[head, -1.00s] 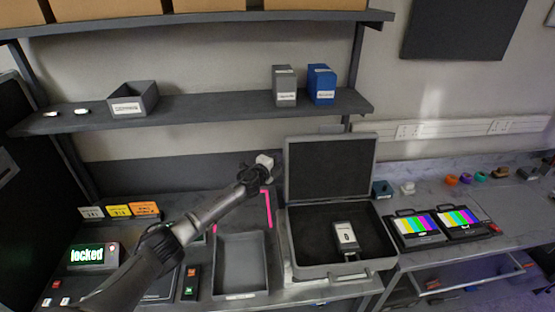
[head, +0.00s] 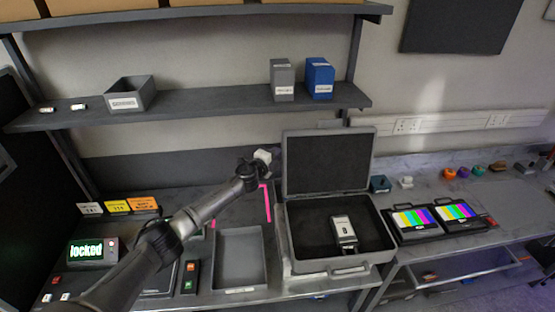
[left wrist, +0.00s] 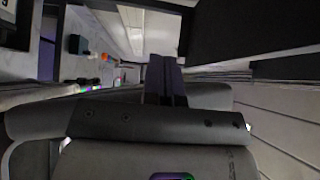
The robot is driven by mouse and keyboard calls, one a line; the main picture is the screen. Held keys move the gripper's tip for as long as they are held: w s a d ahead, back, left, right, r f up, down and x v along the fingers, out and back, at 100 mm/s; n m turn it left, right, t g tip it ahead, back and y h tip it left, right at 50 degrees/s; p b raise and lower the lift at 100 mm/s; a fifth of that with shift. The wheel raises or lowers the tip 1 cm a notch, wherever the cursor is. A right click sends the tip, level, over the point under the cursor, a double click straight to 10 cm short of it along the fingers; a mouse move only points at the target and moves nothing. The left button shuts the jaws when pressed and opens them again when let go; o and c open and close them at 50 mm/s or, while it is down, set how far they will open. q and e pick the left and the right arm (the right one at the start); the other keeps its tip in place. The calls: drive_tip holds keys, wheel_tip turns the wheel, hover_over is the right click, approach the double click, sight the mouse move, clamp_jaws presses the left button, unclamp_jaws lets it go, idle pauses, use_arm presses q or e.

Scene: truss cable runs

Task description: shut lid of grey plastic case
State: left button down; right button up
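The grey plastic case (head: 340,268) stands open on the bench, right of centre in the head view. Its lid (head: 328,163) is raised roughly upright at the back, dark lining facing forward. A grey device with a pale label (head: 343,231) lies in the dark interior. My left gripper (head: 264,157) is in the air just left of the raised lid, apparently apart from it. In the left wrist view its dark fingers (left wrist: 165,80) look close together, with nothing visible between them. My right gripper is not in view.
An empty grey tray (head: 240,258) lies left of the case. Two colour-bar screens (head: 436,219) lie to its right. A shelf (head: 200,104) with an open bin (head: 131,94) and two upright boxes runs above the bench. A locked-sign display (head: 87,251) stands at left.

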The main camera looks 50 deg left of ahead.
sight(283, 162)
use_arm(q)
drive_tip(key=shift+s+d+p, duration=0.65)
drive_tip(key=shift+d, duration=0.35)
drive_tip(key=shift+s+d+p, duration=0.6)
drive_tip(key=shift+s+d, duration=0.05)
drive_tip(key=shift+d, duration=0.35)
drive_tip(key=shift+s+d+p, duration=0.65)
drive_tip(key=shift+d, duration=0.35)
drive_tip(key=shift+a, duration=0.1)
